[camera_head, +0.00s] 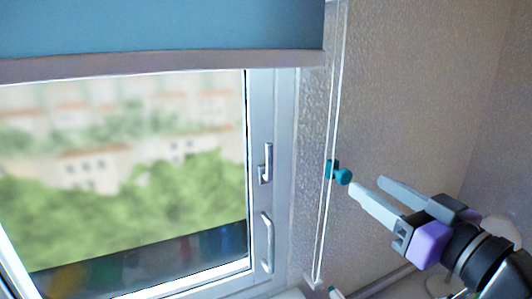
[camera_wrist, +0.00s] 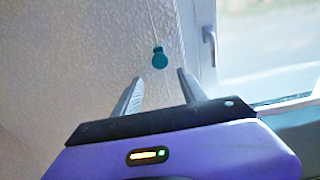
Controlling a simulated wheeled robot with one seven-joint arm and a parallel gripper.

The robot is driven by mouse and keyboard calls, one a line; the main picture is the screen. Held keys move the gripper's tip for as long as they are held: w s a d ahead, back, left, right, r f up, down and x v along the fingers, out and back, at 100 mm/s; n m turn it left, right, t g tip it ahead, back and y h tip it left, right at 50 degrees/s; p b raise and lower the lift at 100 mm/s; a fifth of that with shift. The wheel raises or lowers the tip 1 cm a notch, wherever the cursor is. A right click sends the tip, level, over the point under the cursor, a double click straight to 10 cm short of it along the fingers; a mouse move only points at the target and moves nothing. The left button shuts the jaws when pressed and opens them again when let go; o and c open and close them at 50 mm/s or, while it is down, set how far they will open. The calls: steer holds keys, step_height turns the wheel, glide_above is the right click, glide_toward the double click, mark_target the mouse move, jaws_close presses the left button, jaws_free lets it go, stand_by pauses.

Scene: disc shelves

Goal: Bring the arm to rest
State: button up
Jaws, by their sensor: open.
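My gripper (camera_head: 372,190) is at the right in the head view, its two grey fingers spread and pointing left and up toward a teal knob. In the wrist view my gripper (camera_wrist: 157,88) shows both fingers apart with nothing between them. The teal knob (camera_head: 343,176) sits on a white cord (camera_head: 326,215) beside the window, just beyond the fingertips. The knob also shows in the wrist view (camera_wrist: 159,59), above and between the fingertips. I cannot tell the exact gap from fingers to knob.
A window (camera_head: 262,120) with two handles fills the left. A blue blind (camera_head: 160,25) hangs partly down over its top. The textured wall (camera_head: 420,90) is close behind my gripper. Free room shows above the gripper. A sill or rail runs along the bottom.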

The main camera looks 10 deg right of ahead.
steer(key=d+r+m+t+h, duration=0.3)
steer(key=d, duration=0.1)
steer(key=s+d+f+m+h, duration=0.1)
steer(key=s+f+m+h, duration=0.1)
steer(key=s+f+h, duration=0.3)
steer(key=s+d+f+m, duration=0.1)
steer(key=s+f+m, duration=0.15)
steer(key=f, duration=0.55)
steer(key=s+a+f+n+g+y, duration=0.1)
steer(key=s+a+f+n+g, duration=0.1)
steer(key=s+f, duration=0.8)
steer(key=s+a+f+n+g+y+b, duration=0.1)
steer(key=s+a+f+n+g, duration=0.1)
steer(key=s+a+f, duration=0.4)
steer(key=s+f+g, duration=0.1)
steer(key=s+f, duration=0.4)
steer(key=s, duration=0.7)
steer(key=shift+a+g+y, duration=0.3)
steer(key=shift+a+g, duration=0.1)
